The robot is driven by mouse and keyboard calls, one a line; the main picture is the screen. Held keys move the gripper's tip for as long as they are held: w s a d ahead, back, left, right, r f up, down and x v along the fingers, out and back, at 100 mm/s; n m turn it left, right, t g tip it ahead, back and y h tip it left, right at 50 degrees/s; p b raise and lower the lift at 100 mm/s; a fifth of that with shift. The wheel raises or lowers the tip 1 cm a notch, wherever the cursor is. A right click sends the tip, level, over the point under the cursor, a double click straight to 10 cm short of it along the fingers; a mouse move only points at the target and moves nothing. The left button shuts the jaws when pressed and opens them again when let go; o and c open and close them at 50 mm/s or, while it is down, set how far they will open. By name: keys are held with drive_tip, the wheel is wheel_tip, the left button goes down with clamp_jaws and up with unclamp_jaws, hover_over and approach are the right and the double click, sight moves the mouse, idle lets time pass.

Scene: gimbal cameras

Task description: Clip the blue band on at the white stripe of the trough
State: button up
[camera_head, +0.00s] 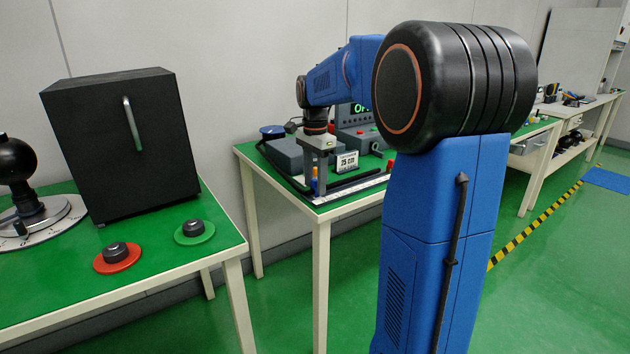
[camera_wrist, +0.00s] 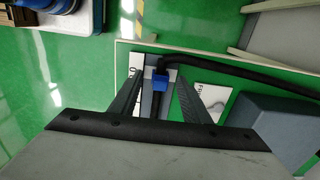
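My gripper (camera_head: 319,188) points down over the far green table in the head view. A pale patch (camera_wrist: 173,74) beside the band may be the white stripe. Whether the band touches the trough is hidden.
A grey block (camera_wrist: 270,125) is at right in the wrist view. A black cabinet (camera_head: 122,140) stands on the left table.

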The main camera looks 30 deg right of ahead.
sight(315, 180)
wheel_tip(315, 180, up, 17)
drive_tip(key=shift+r, duration=0.2)
idle(0.5)
idle(1.0)
drive_tip(key=s+a+f+n+t, duration=0.1)
drive_tip(key=s+a+f+n, duration=0.4)
drive_tip(key=s, duration=0.3)
drive_tip(key=s+a+f+n+t, duration=0.1)
drive_tip(key=s+a+f+n, duration=0.3)
drive_tip(key=s+a, duration=0.3)
drive_tip(key=s+a+f+n+t, duration=0.2)
drive_tip(key=s+f+n, duration=0.6)
drive_tip(key=s+f, duration=0.6)
drive_tip(key=shift+s+a+f+t, duration=0.3)
drive_tip(key=shift+s+a+f, duration=0.1)
drive_tip(key=shift+a+f, duration=0.4)
